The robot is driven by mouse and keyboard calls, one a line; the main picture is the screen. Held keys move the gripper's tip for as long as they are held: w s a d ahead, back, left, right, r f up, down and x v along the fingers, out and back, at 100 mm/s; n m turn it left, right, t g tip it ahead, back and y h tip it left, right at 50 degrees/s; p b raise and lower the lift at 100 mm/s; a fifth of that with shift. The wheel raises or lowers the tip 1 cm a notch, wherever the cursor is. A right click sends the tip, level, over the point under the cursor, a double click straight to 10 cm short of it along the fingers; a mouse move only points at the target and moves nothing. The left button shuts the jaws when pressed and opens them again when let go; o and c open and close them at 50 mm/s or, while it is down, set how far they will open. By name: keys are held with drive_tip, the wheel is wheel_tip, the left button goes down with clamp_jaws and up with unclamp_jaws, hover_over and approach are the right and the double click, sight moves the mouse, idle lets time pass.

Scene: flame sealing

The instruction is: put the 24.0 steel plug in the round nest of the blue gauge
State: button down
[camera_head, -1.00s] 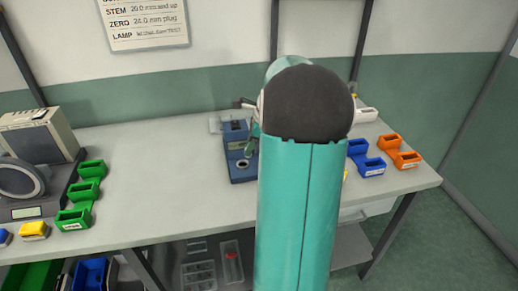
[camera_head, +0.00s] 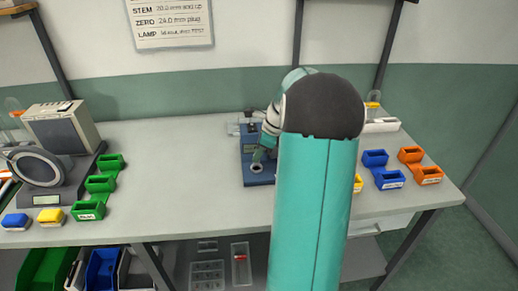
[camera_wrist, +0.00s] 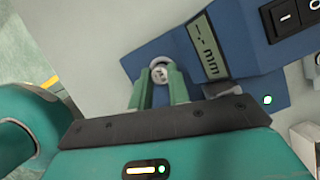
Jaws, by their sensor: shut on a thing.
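The blue gauge (camera_head: 250,150) stands on the bench, partly hidden by my arm. Its round nest (camera_head: 257,168) shows as a pale ring near its front edge. My gripper (camera_head: 262,156) has green fingers just above and behind the nest. In the wrist view the fingers (camera_wrist: 161,80) are shut on the small steel plug (camera_wrist: 160,75), whose round end shows between them. The grey nest ring (camera_wrist: 158,62) appears right behind the plug. I cannot tell whether the plug is above the nest or partly in it. The gauge's display (camera_wrist: 207,50) reads dashes and "mm".
Green bins (camera_head: 100,184) and a grey machine with a ring (camera_head: 38,167) stand at the left. Blue bins (camera_head: 385,178) and orange bins (camera_head: 425,174) are at the right. The bench (camera_head: 170,170) between the green bins and the gauge is clear.

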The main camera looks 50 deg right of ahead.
drive_tip(key=shift+f, duration=1.4)
drive_tip(key=c, duration=1.3)
unclamp_jaws()
drive_tip(key=shift+o, duration=0.2)
drive_tip(key=v, duration=1.3)
drive_tip(key=shift+r, duration=0.35)
drive_tip(key=shift+s, duration=0.15)
